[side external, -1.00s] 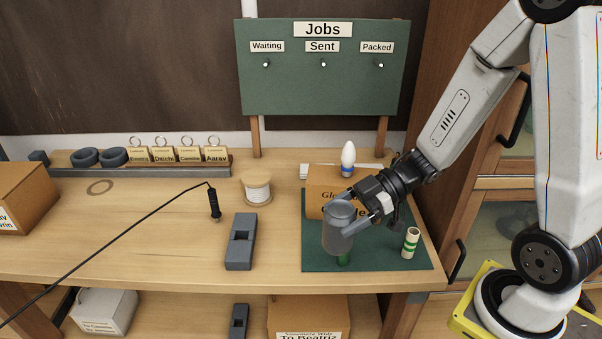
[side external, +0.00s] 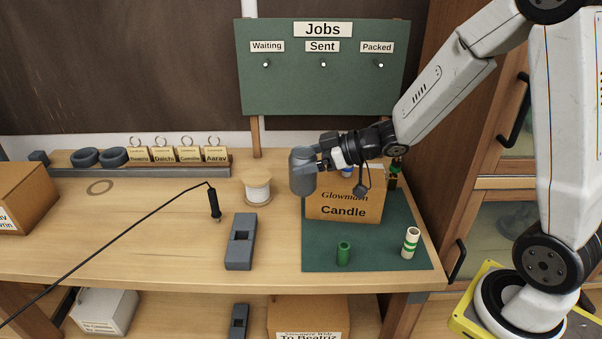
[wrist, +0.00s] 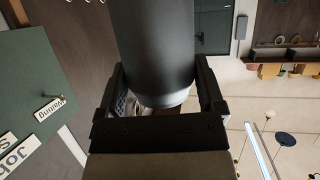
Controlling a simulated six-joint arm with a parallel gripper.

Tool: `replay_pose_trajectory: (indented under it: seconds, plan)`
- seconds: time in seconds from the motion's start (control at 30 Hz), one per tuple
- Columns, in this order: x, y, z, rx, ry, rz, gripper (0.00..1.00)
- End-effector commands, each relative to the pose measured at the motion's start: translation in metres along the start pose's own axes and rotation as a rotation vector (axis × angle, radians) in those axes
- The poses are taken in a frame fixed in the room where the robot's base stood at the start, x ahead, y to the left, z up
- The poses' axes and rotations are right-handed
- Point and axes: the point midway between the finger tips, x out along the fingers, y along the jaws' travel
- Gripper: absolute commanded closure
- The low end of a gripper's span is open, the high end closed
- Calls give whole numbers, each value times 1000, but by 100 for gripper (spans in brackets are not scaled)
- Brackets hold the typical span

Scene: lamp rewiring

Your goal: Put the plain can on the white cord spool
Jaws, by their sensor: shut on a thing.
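The plain can (side external: 301,172) is a grey cylinder held upright in my gripper (side external: 318,168), which is shut on it. The can also fills the upper middle of the wrist view (wrist: 152,45), between the two fingers (wrist: 160,95). It is in the air near the left side of the Candle box. The white cord spool (side external: 257,190) stands on the bench just left of the can, with wooden flanges and white cord. The can and the spool are apart in the picture.
The Glowmorn Candle box (side external: 343,208) stands on the green mat (side external: 375,252), behind a green tube (side external: 344,253) and a white-and-green tube (side external: 410,242). A grey block (side external: 240,242) and a black-handled tool on a cord (side external: 215,205) lie left of the mat.

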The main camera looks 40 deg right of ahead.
Motion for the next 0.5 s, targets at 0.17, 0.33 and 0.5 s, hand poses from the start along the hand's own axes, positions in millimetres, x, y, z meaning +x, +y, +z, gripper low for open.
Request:
replay_pose_trajectory:
  seconds: [0.17,0.33,0.5]
  plan:
    - [10,26,-24,58,5,146,86]
    - [16,43,-41,107,4,261,86]
    - [20,54,-53,141,4,343,86]
